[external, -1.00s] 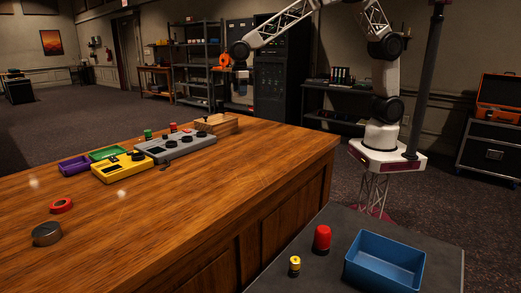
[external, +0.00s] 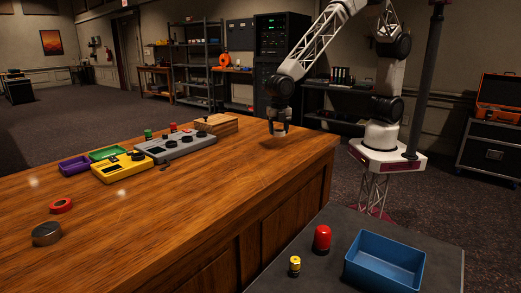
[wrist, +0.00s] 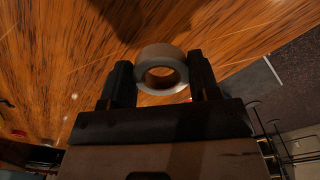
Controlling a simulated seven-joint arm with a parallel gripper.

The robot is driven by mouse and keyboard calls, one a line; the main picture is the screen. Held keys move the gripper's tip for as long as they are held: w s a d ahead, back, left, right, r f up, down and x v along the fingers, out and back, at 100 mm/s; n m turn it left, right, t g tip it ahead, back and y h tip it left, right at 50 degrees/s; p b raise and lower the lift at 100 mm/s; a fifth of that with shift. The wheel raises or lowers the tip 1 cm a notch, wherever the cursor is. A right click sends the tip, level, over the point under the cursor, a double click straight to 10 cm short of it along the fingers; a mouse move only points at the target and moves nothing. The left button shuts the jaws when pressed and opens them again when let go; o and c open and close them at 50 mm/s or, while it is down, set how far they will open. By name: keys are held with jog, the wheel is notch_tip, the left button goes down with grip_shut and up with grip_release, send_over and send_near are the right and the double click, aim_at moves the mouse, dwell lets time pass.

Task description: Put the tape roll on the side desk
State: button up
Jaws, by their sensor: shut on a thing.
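A pale grey tape roll (wrist: 162,70) with an open centre sits between the two dark fingers of my gripper (wrist: 161,82) in the wrist view. My gripper is shut on it, with wood grain seen through its hole. In the external view my gripper (external: 278,128) hangs above the far right end of the wooden desk (external: 200,210); the roll is too small to make out clearly there. The dark grey side desk (external: 300,240) stands at the lower right, nearer the camera than my gripper.
On the side desk are a blue bin (external: 385,262), a red cylinder (external: 321,238) and a small yellow one (external: 294,265).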

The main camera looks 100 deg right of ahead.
jog(key=shift+s+a+f+n, duration=0.45)
jog(key=shift+s+a+n, duration=0.05)
jog(key=shift+s, duration=0.15)
jog(key=shift+w, duration=0.1)
send_over(248, 156)
jog(key=shift+d+f, duration=0.1)
jog(key=shift+f, duration=0.65)
jog(key=shift+f, duration=1.75)
jog(key=shift+f, duration=0.1)
jog(key=o, duration=0.9)
